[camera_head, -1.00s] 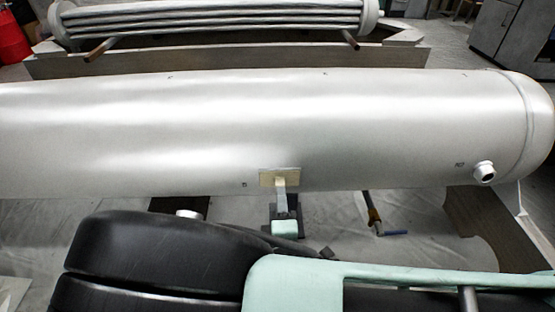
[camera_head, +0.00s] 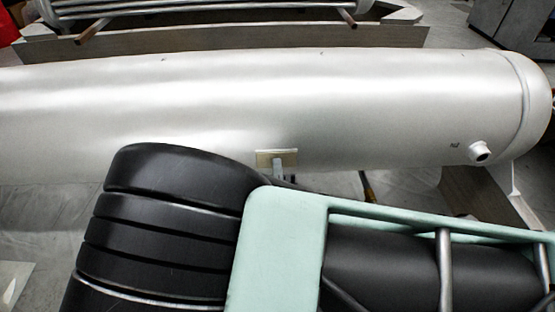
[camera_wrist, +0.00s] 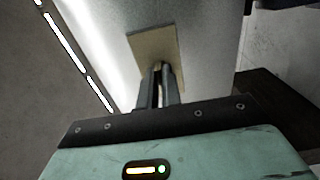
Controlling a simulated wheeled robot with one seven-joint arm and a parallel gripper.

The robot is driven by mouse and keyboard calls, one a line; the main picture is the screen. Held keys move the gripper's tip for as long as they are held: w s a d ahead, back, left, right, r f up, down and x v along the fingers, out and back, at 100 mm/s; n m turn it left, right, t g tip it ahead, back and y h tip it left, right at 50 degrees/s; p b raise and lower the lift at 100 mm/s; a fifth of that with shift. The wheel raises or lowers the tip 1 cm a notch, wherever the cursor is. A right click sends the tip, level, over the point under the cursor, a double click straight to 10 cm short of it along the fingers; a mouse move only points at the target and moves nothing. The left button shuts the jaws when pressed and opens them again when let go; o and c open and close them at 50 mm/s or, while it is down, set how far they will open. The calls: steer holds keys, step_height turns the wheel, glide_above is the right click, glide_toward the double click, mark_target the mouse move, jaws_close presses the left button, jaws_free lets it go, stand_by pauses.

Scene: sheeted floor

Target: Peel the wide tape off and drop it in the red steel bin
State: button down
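The wide tape (camera_head: 276,158) is a beige rectangle on the lower side of the large silver tank (camera_head: 330,110); it also shows in the wrist view (camera_wrist: 147,45). It still lies flat on the metal, apart from a small tab at its lower part. My gripper (camera_wrist: 159,72) is at this tab, its two fingers close together with a thin sliver between them; it appears shut on the tape. In the head view my arm hides most of the gripper. A red object (camera_head: 6,28) is cut off at the upper left edge; I cannot tell whether it is the bin.
A metal nozzle (camera_head: 480,152) sticks out of the tank's right end. A wooden cradle (camera_head: 470,190) supports that end. A bundle of tubes in a wooden frame (camera_head: 240,43) stands behind. A grey cabinet (camera_head: 508,25) is at the upper right.

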steer(key=shift+s, duration=0.3)
steer(key=shift+s+p, duration=0.35)
steer(key=shift+s, duration=0.75)
steer(key=shift+s, duration=0.35)
steer(key=shift+s+a, duration=0.1)
steer(key=shift+s, duration=0.6)
steer(key=shift+s, duration=0.1)
steer(key=s+p, duration=0.1)
steer(key=s, duration=0.3)
stand_by(0.4)
steer(key=shift+p, duration=0.3)
